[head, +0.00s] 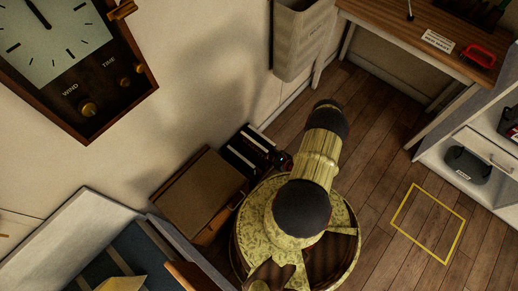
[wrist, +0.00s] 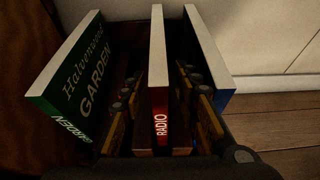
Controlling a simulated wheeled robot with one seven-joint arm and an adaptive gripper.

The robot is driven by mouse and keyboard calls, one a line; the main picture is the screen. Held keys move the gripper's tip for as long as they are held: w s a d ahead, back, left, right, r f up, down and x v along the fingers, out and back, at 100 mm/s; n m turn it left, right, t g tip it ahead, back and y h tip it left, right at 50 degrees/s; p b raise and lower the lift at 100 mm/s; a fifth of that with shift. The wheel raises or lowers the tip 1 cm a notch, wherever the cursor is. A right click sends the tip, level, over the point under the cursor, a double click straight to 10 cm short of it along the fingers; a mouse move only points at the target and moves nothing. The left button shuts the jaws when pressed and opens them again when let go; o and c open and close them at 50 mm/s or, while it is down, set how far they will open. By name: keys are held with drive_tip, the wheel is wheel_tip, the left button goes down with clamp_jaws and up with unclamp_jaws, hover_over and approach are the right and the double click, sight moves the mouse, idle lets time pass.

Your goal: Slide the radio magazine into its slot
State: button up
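The radio magazine (wrist: 160,120) stands upright in the middle of the wrist view, with a red spine lettered RADIO and a pale top edge. My gripper (wrist: 160,85) has one brass-coloured finger on each side of it. Whether the finger pads touch it is too dark to tell. A green GARDEN volume (wrist: 75,85) stands to its left and a blue one (wrist: 212,60) to its right, with a dark gap on either side of the radio magazine.
A brown box-like cabinet (head: 198,195) stands left of the rack, against the wall. A yellow outlined square (head: 428,222) lies on the wooden floor at right. A desk (head: 420,40) and a grey shelf (head: 465,130) stand further right. The floor between is clear.

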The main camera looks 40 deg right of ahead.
drive_tip(key=p+v, duration=0.2)
drive_tip(key=v, duration=0.6)
idle(0.5)
